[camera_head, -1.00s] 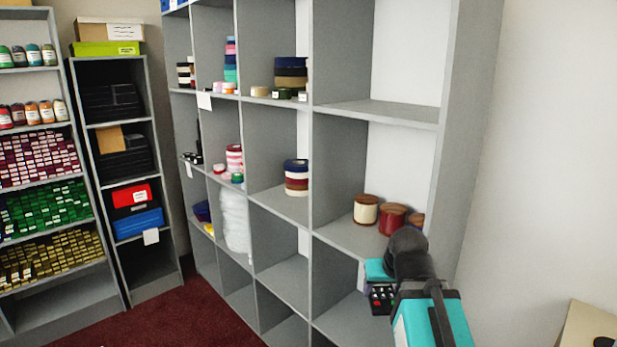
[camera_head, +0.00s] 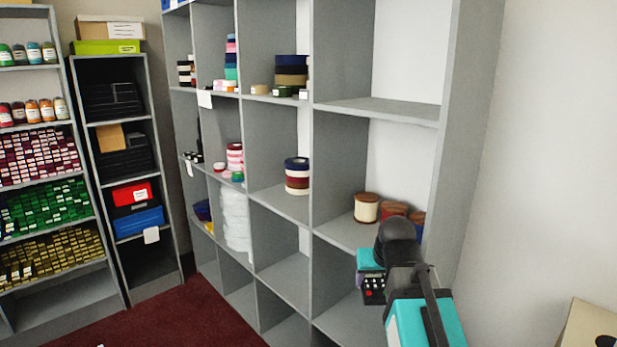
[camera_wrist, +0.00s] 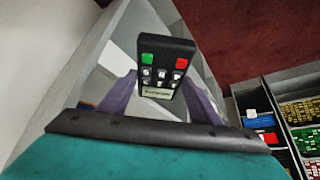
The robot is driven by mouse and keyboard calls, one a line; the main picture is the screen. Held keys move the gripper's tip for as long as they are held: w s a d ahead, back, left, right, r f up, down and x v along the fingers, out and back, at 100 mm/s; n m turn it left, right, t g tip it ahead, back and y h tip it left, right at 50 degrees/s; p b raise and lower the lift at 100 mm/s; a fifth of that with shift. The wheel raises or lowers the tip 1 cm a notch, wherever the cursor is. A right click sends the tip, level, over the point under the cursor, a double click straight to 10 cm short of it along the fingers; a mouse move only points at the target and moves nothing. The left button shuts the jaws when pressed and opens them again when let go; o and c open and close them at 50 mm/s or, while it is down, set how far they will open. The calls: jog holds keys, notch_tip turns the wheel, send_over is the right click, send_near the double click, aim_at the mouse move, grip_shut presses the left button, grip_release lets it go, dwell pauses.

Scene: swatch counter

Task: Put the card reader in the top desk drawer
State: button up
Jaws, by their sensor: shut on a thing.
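The card reader is a small black keypad device with a red and a green button. In the wrist view the card reader (camera_wrist: 166,68) stands between the two purple fingers of my gripper (camera_wrist: 162,100), which are shut on it. In the head view the card reader (camera_head: 373,290) shows at the lower right, held in front of the grey shelving, with my arm partly over it. The fingertips are mostly hidden there. I see no desk drawer in either view.
A tall grey cubby shelf (camera_head: 336,150) with ribbon rolls and spools (camera_head: 366,208) stands close behind my arm. A narrow shelf with boxes (camera_head: 138,220) and a rack of coloured packets (camera_head: 45,205) are at left. Dark red carpet (camera_head: 190,318) is clear. A cardboard box (camera_head: 590,325) is at lower right.

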aim_at(372, 281)
jog(key=shift+w+a+r, duration=0.1)
jog(key=shift+w+a, duration=0.25)
jog(key=shift+w, duration=0.15)
notch_tip(372, 281, up, 5)
jog(key=p, duration=0.5)
dwell(0.5)
